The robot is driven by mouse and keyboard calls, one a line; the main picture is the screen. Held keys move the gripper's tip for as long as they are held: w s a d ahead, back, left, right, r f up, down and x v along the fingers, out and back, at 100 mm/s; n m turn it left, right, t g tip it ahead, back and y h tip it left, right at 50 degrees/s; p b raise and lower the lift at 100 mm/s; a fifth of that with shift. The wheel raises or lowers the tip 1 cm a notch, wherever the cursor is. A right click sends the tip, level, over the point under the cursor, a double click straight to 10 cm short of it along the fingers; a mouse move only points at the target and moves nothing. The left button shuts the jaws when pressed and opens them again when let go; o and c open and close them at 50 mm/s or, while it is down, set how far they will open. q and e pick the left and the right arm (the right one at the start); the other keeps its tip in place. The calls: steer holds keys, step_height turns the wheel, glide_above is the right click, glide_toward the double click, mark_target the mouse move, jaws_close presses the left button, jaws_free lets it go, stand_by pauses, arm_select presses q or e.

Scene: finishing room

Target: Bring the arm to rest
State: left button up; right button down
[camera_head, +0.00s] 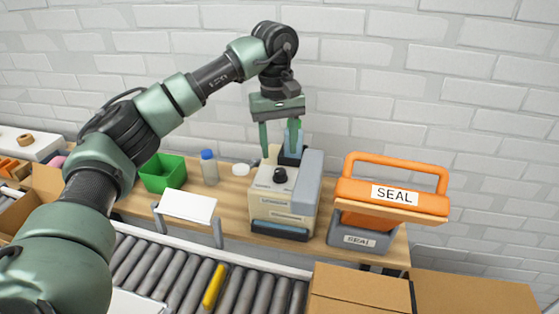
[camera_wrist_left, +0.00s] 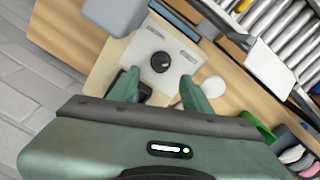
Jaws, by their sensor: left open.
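My left arm (camera_head: 165,105) reaches in from the left over the bench. My left gripper (camera_head: 280,151) points down above the back of a cream machine with a black knob (camera_head: 284,206). Its two green fingers are apart, and nothing shows between them. In the left wrist view the open fingers of the left gripper (camera_wrist_left: 158,84) appear in front of the cream machine (camera_wrist_left: 128,55) and its black knob. I cannot tell whether the fingers touch the machine. My right gripper is not in view.
An orange sealer marked SEAL (camera_head: 390,195) stands right of the machine. A green bin (camera_head: 163,174), a blue-capped bottle (camera_head: 209,167) and a white panel (camera_head: 187,206) are left of it. A roller conveyor (camera_head: 235,291) and cardboard boxes (camera_head: 360,285) lie in front. A brick wall (camera_head: 400,75) stands behind.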

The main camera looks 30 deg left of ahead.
arm_select(q)
steer(key=shift+r, duration=0.8)
